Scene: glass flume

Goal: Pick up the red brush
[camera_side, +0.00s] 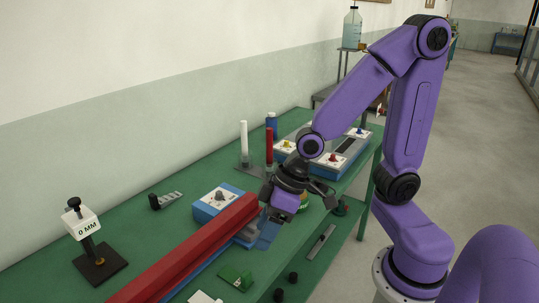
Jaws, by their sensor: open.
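No thing in the side view shows clear bristles, so I cannot tell for sure which is the red brush. An upright red cylinder (269,146) stands behind my gripper, beside a white one. My gripper (278,216) is open and points down by the near side of a long red bar's far end. Its fingertips are hard to make out against the blue and grey parts there, and I see nothing held.
The long red bar (190,255) crosses the green bench (130,215). A white upright cylinder (244,142), a blue box with a knob (214,203), panels with coloured knobs (349,146) and a "0 MM" gauge (87,228) stand around. The bench's left middle is mostly clear.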

